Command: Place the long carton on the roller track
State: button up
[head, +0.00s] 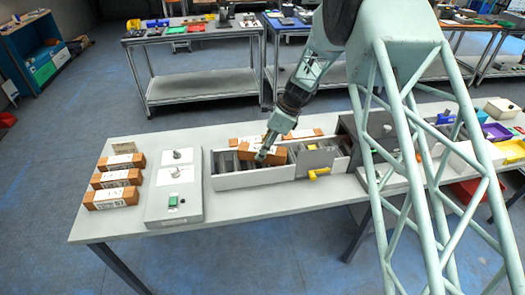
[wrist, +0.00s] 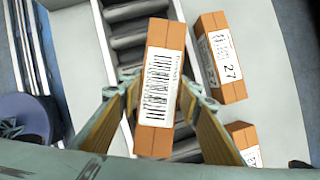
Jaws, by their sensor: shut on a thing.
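A long orange-brown carton with a white barcode label (wrist: 160,75) is between the two fingers of my gripper (wrist: 163,92) in the wrist view. My gripper (head: 264,154) is shut on this carton (head: 276,157) in the head view. The carton is over the roller track, whose pale side wall (head: 250,180) faces the front; its grey rollers (wrist: 130,42) show beneath the carton in the wrist view. I cannot tell whether the carton touches the rollers. My fingers hide parts of its sides.
Several cartons (head: 112,199) lie on the table at left, beside a grey device with a green button (head: 173,200). Two more cartons (wrist: 221,58) lie beside the track in the wrist view. A grey housing with a yellow handle (head: 318,173) stands at the track's right.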

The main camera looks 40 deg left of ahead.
jog(key=shift+f, duration=0.1)
dwell(0.3)
jog(key=o, duration=1.1)
jog(key=shift+p+v, duration=0.35)
jog(key=shift+v, duration=5.8)
